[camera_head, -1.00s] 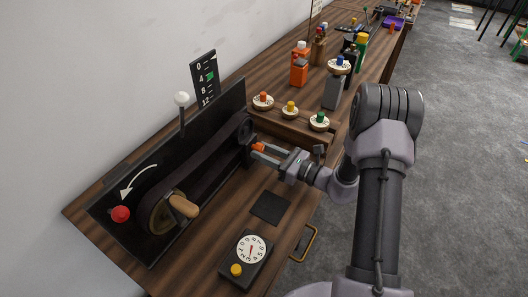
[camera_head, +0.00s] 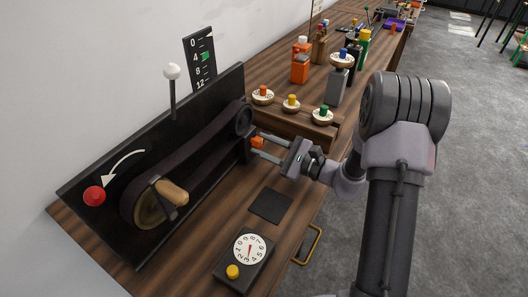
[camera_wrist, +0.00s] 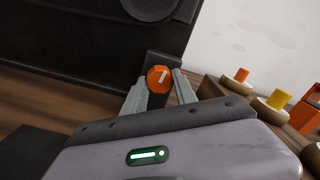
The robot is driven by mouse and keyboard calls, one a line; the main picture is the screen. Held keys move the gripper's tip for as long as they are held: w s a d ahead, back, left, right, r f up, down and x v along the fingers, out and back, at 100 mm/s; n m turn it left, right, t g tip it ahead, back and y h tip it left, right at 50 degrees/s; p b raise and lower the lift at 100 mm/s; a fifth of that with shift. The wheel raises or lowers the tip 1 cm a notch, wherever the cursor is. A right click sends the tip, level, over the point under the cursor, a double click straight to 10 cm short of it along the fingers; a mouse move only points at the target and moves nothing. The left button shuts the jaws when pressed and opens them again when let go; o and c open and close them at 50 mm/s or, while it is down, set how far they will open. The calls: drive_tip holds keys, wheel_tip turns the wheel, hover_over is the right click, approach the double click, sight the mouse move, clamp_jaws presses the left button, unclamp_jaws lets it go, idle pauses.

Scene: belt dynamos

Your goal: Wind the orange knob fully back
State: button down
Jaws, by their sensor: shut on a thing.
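The orange knob (camera_head: 257,142) sits low at the right end of the black belt panel (camera_head: 75,190). My gripper (camera_head: 261,145) reaches it from the right, with one finger on each side. In the wrist view the knob (camera_wrist: 158,76) shows as an orange face with a white mark, held between the two fingers. A black scale (camera_head: 199,70) marked 0, 4, 8, 12 stands behind the panel. Its green marker (camera_head: 205,56) is near 4. A dark belt (camera_head: 190,155) runs from a small pulley (camera_head: 243,119) to a larger wheel with a wooden crank handle (camera_head: 172,192).
A white-topped lever (camera_head: 172,72) and a red button (camera_head: 94,196) are on the panel. A dial box (camera_head: 246,252) with a yellow knob and a dark square pad (camera_head: 270,205) lie in front. Several coloured knobs on round bases (camera_head: 291,104) stand behind my gripper.

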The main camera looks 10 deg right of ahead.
drive_tip(key=shift+f+n+b, duration=0.1)
drive_tip(key=shift+n+b, duration=0.6)
drive_tip(key=shift+n, duration=0.1)
drive_tip(key=c, duration=1)
unclamp_jaws()
drive_tip(key=shift+s+d, duration=0.1)
drive_tip(key=p+v, duration=0.1)
drive_tip(key=v, duration=0.4)
drive_tip(key=p+v, duration=0.1)
drive_tip(key=v, duration=0.4)
drive_tip(key=p+v, duration=0.1)
drive_tip(key=v, duration=0.5)
drive_tip(key=shift+r+p, duration=0.25)
drive_tip(key=shift+p, duration=0.05)
drive_tip(key=shift+s+d+f, duration=0.1)
drive_tip(key=shift+s+d, duration=0.35)
